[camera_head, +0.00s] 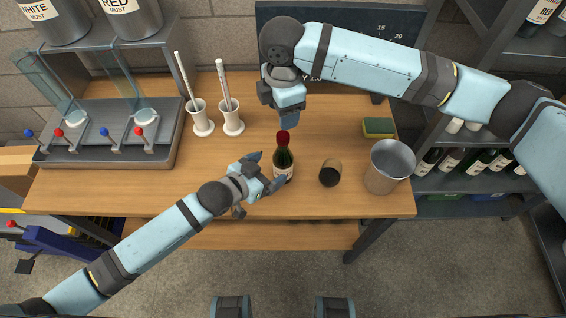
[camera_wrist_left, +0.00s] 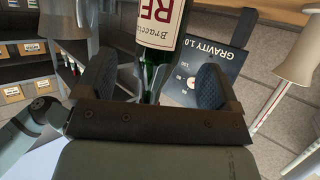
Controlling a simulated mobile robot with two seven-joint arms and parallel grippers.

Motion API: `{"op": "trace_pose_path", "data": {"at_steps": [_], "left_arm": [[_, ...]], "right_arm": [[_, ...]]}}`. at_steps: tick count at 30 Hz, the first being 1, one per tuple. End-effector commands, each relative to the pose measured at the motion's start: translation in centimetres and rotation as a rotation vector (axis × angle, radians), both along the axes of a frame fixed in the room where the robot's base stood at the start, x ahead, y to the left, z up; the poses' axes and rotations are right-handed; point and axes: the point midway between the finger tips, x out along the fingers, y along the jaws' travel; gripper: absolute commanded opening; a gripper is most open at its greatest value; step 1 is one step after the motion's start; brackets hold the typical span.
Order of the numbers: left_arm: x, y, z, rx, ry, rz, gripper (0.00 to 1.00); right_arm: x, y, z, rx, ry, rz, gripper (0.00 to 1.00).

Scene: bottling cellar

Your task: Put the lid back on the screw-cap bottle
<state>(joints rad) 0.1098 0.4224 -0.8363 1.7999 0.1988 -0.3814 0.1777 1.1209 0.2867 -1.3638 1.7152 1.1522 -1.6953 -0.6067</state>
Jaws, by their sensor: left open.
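A dark green bottle (camera_head: 283,162) with a pale label stands upright near the table's front edge. A red top (camera_head: 283,137) shows at its upper end; I cannot tell if this is the lid fully seated.
Two white holders (camera_head: 202,120) with rods stand at the left, beside a filling rack (camera_head: 100,130).

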Motion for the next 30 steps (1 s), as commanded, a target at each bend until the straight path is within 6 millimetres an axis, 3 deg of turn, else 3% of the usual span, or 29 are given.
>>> {"op": "trace_pose_path", "data": {"at_steps": [9,24,30], "left_arm": [[3.5,-3.5,-2.0,-0.001,0.0,-0.001,0.87],[4.3,-4.3,-2.5,0.0,0.0,-0.001,0.87],[4.3,-4.3,-2.5,0.0,0.0,-0.001,0.41]], "right_arm": [[0.0,0.0,0.0,0.0,0.0,0.0,0.54],[0.0,0.0,0.0,0.0,0.0,0.0,0.54],[0.0,0.0,0.0,0.0,0.0,0.0,0.54]]}}
